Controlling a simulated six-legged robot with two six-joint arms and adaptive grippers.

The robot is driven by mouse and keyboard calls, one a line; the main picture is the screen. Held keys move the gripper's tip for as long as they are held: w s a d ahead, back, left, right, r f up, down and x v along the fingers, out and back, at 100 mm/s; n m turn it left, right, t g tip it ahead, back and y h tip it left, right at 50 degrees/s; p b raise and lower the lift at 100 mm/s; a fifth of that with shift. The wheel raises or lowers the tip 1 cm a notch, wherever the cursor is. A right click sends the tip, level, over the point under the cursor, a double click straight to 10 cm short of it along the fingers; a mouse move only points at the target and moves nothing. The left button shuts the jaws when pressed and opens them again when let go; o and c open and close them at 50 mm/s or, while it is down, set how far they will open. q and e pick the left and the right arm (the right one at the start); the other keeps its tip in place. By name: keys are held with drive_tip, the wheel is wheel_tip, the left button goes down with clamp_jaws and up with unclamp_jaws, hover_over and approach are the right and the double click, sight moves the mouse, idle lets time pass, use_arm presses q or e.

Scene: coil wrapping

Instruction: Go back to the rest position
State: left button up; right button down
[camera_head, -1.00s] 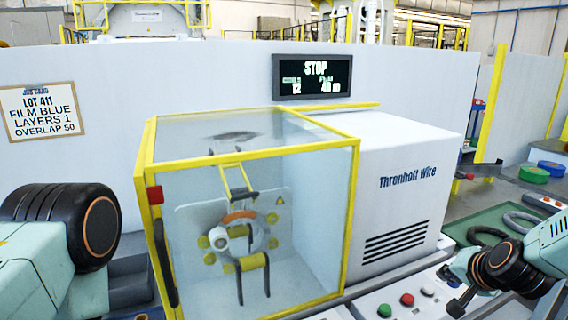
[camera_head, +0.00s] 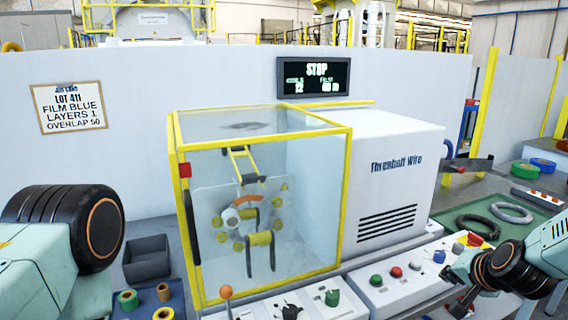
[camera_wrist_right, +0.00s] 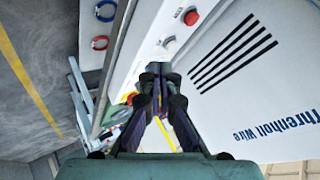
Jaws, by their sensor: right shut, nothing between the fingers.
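My right gripper (camera_head: 458,304) is low at the right of the head view, in front of the control panel and partly cut off or hidden by its arm. In the right wrist view the right gripper's dark fingers (camera_wrist_right: 157,72) are shut with nothing between them. They point toward the white machine's panel edge. My left arm's large black joint shows at the left of the head view; the left gripper is out of frame. The wrapping machine (camera_head: 390,190), marked Threnholt Wire, stands ahead, with a yellow-framed clear enclosure (camera_head: 348,200) that looks closed.
A display (camera_head: 313,77) reads STOP. The control panel (camera_head: 395,290) with coloured buttons runs along the front. A dark grey bin (camera_head: 147,259) and a blue tray (camera_head: 175,296) with small rolls are at left. A green mat (camera_head: 460,231) with dark and grey rings (camera_head: 512,213) lies at right.

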drive_tip(key=s+a+f+n+g+b, duration=0.1)
drive_tip(key=s+a+f+n+g, duration=0.15)
drive_tip(key=s+a+f, duration=0.4)
drive_tip(key=s+a+f+n+g+b, duration=0.1)
drive_tip(key=s+a+f+n, duration=0.2)
drive_tip(key=s+f, duration=0.6)
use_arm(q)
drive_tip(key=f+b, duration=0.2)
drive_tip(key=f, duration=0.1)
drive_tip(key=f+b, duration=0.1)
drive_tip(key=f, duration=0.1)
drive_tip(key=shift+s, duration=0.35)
use_arm(e)
drive_tip(key=s+a+f+n+g, duration=0.1)
drive_tip(key=s+f+g, duration=0.1)
drive_tip(key=s, duration=0.6)
drive_tip(key=s+a+f+n+g, duration=0.1)
drive_tip(key=s+a+f, duration=0.1)
drive_tip(key=s+f, duration=0.3)
drive_tip(key=s+a+f+n+g, duration=0.1)
drive_tip(key=s+f+g, duration=0.1)
drive_tip(key=s, duration=0.9)
drive_tip(key=shift+s+a+f+g, duration=0.15)
drive_tip(key=shift+s+f+g, duration=0.2)
drive_tip(key=shift+f, duration=0.3)
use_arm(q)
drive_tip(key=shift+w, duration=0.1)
use_arm(e)
drive_tip(key=shift+w+n, duration=0.1)
drive_tip(key=shift+n, duration=0.15)
